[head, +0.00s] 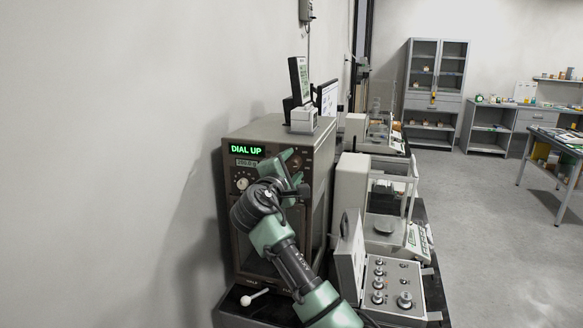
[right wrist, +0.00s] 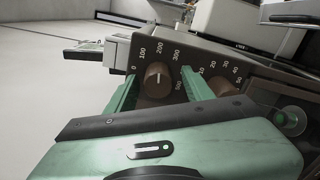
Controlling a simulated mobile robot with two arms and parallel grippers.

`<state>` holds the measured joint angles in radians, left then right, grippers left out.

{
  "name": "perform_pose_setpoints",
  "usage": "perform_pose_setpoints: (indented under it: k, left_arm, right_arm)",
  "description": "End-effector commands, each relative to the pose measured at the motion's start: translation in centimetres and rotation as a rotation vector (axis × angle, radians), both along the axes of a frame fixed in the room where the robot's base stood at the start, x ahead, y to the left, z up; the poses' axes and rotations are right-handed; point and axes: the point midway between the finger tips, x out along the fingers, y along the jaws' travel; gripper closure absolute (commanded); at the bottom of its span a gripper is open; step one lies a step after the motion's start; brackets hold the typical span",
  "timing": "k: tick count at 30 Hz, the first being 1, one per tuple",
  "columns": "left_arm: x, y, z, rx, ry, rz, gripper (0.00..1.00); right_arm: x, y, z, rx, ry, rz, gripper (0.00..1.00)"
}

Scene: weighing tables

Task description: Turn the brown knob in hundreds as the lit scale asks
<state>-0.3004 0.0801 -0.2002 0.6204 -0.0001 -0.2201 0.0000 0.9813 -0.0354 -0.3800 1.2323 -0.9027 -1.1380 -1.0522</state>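The dark weighing cabinet (head: 240,225) has a lit green sign (head: 247,149) reading "DIAL UP". A small, dimmer readout (head: 247,163) below it is too small to read surely. In the right wrist view, the brown hundreds knob (right wrist: 158,80) stands on the panel, with marks from 0 through 100, 200 and 300 up to 500. My right gripper (right wrist: 160,92) is open, one finger on each side of this knob, with gaps visible. It also shows in the head view (head: 295,172), at the cabinet's front, hiding the knob there. My left gripper is out of view.
A second brown knob (right wrist: 218,86), marked in tens, sits close to the right finger. A white dial (head: 242,184) is on the cabinet's left front. A box of weights (head: 390,300) and a glass-sided balance (head: 350,185) stand at the right.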

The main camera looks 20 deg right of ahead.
Motion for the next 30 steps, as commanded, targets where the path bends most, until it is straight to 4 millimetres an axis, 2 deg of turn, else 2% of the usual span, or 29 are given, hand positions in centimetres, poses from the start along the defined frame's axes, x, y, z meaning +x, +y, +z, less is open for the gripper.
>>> perform_pose_setpoints:
  k: [5,18,30]
  left_arm:
    - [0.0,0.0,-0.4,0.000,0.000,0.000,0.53]
    - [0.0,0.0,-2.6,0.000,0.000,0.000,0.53]
    - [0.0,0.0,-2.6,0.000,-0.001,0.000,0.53]
  right_arm:
    - [-0.6,0.5,0.0,0.000,-0.004,0.002,0.48]
    - [-6.0,4.1,-0.1,0.001,-0.002,0.001,0.48]
    - [-6.5,4.4,0.0,0.000,0.000,0.000,0.48]
